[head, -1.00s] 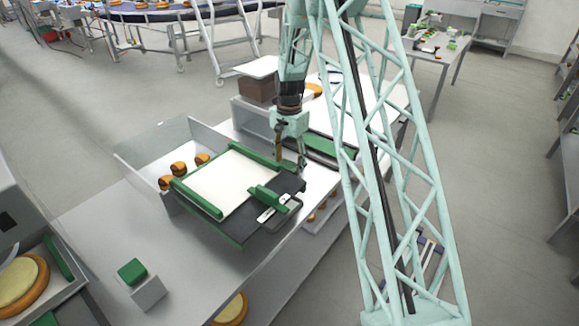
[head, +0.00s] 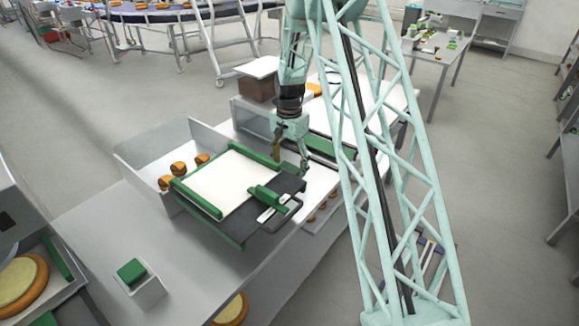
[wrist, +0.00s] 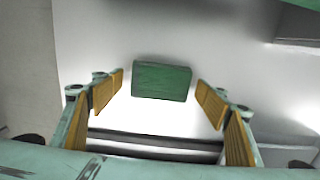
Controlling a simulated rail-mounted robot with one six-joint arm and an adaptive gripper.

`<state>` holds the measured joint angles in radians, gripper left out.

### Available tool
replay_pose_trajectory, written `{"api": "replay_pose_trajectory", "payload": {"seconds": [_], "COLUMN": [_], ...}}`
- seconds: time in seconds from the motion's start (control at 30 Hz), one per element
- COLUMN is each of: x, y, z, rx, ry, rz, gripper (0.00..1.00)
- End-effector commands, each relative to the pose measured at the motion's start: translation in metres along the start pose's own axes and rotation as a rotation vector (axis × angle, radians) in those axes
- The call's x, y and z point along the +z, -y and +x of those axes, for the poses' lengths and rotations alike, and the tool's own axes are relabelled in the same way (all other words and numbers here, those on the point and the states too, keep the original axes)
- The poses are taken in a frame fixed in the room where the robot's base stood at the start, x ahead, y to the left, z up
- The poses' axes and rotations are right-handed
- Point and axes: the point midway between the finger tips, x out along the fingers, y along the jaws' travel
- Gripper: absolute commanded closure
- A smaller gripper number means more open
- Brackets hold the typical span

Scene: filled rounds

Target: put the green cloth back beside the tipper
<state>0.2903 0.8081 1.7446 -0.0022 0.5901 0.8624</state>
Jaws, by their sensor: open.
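In the wrist view a green rectangular piece (wrist: 162,81), which looks like a folded green cloth, lies on a pale grey surface. It sits between and just beyond my open gripper's fingers (wrist: 161,100), with a gap on each side. In the head view my gripper (head: 290,155) is low at the far right edge of the tipper. The piece between the fingers cannot be made out clearly there. The tipper (head: 218,182) has a white board with green side bars, a dark plate and a handle. Another green piece (head: 131,270) rests on a small white block at the front left.
A grey open-topped bin (head: 150,155) with several orange-brown rounds stands left of the tipper. A brown box with a white lid (head: 257,85) stands behind. The grey bench (head: 190,265) is clear in front of the tipper. In the wrist view a dark bar (wrist: 155,142) crosses below the green piece.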

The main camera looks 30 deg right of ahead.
Motion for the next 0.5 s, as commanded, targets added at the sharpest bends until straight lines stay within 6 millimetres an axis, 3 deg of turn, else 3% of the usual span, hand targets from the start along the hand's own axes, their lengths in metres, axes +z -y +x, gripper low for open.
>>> {"api": "replay_pose_trajectory", "payload": {"seconds": [0.27,0.5], "x": [0.000,0.000], "y": [0.000,0.000], "z": [-0.003,-0.021], "rx": [0.000,-0.001], "ry": [0.000,-0.001], "rz": [0.000,0.000], "gripper": [0.32,0.32]}}
